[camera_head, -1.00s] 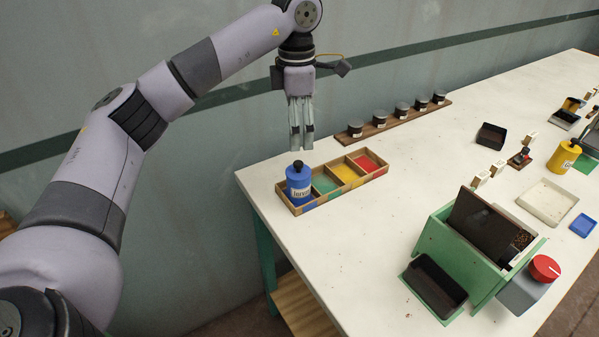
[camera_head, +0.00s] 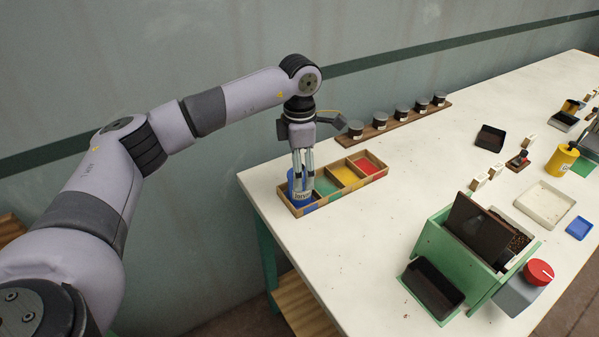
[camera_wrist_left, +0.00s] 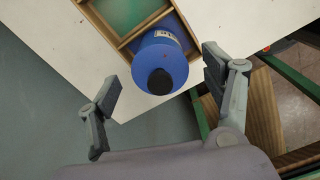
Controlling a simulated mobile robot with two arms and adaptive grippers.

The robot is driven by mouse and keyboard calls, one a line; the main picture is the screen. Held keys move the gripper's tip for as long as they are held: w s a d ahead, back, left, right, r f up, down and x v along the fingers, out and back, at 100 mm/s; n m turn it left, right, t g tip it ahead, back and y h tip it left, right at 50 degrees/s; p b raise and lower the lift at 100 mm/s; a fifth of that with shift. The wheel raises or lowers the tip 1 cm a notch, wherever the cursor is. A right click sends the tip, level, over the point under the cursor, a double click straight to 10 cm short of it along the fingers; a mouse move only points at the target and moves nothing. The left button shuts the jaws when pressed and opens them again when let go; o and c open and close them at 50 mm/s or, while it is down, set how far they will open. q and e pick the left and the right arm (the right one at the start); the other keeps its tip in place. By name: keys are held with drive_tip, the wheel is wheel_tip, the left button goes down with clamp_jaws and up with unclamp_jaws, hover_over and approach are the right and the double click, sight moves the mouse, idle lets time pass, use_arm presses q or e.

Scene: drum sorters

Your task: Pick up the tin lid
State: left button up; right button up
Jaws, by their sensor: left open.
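The blue tin (camera_head: 291,188) stands in the left end compartment of a wooden tray (camera_head: 327,203), partly hidden behind my left gripper's fingers in the head view. Its blue tin lid (camera_wrist_left: 143,75) has a black knob (camera_wrist_left: 160,82) and shows from above in the left wrist view. My left gripper (camera_head: 302,184) points down at the tin and is open. In the left wrist view the lid and knob lie between the two spread fingers, with gaps on both sides. My right gripper is not in view.
The tray's other compartments are green, yellow and red. Several dark-topped jars (camera_head: 380,121) stand on a wooden strip (camera_head: 398,120) behind. A green machine (camera_head: 450,256) with a red knob (camera_head: 538,272) stands at front right. White tabletop (camera_head: 400,180) is clear between.

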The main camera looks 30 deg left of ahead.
use_arm(q)
drive_tip(key=shift+c, duration=0.3)
drive_tip(key=c, duration=1)
drive_tip(key=shift+r, duration=0.15)
